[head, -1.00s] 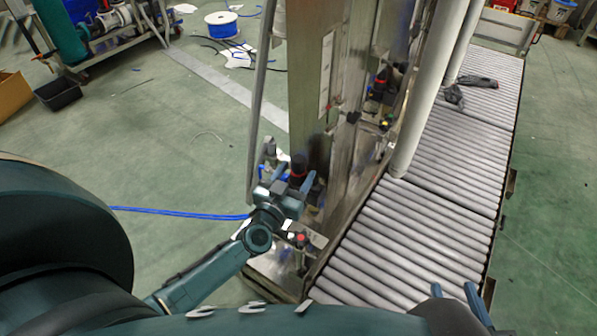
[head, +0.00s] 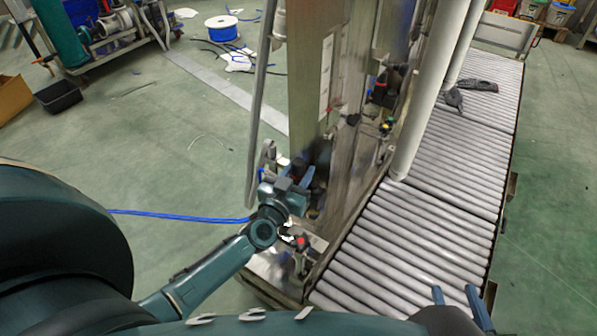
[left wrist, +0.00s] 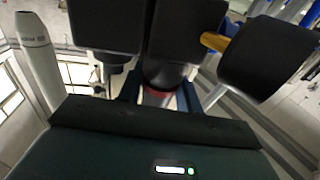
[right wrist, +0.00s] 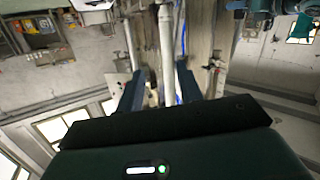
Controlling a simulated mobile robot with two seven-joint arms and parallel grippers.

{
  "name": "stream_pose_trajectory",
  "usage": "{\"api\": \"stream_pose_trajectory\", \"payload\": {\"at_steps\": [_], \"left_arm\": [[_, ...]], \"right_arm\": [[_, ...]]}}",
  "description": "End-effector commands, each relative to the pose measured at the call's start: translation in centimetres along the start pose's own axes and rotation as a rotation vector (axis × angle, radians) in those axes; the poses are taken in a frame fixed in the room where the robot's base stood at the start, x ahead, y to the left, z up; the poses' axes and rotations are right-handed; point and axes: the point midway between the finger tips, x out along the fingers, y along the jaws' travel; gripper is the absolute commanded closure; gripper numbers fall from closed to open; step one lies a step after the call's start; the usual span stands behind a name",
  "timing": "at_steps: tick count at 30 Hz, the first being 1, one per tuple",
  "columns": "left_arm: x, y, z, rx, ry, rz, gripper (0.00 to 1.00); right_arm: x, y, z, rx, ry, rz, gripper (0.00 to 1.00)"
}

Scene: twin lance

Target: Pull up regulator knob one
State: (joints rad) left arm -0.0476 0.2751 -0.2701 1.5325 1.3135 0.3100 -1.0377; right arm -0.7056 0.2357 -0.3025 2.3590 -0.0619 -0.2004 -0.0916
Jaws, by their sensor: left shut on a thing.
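Regulator knob one (left wrist: 168,72) is black with a red ring at its near end, and shows between the fingers of my left gripper (left wrist: 158,95) in the left wrist view. My left gripper is shut on it. In the head view my left gripper (head: 288,179) is at the lower front of the metal machine column, and the gripper hides most of the knob. My right gripper (head: 455,294) is open and empty above the near rollers. Its fingers also show apart in the right wrist view (right wrist: 161,92).
Other large black knobs (left wrist: 188,28) stand close around the left gripper. A red button (head: 300,241) is just below it. The roller conveyor (head: 400,235) runs along the right, with a white pipe (head: 432,90) beside the column.

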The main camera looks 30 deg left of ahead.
Motion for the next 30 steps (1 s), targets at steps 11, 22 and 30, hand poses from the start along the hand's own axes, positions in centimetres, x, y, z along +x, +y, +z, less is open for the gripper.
{"api": "stream_pose_trajectory", "payload": {"at_steps": [11, 22, 30], "left_arm": [[0.0, 0.0, -0.2, 0.000, -0.001, 0.000, 1.00], [0.0, 0.0, -1.3, 0.000, 0.001, 0.000, 1.00], [0.0, 0.0, -1.4, 0.000, 0.006, 0.000, 0.59]], "right_arm": [[0.0, 0.1, -0.2, 0.000, -0.002, 0.000, 0.64], [-0.8, 0.2, 0.1, 0.050, -0.151, -0.014, 0.64], [-0.8, 0.2, 0.1, 0.050, -0.150, -0.014, 0.64]]}}
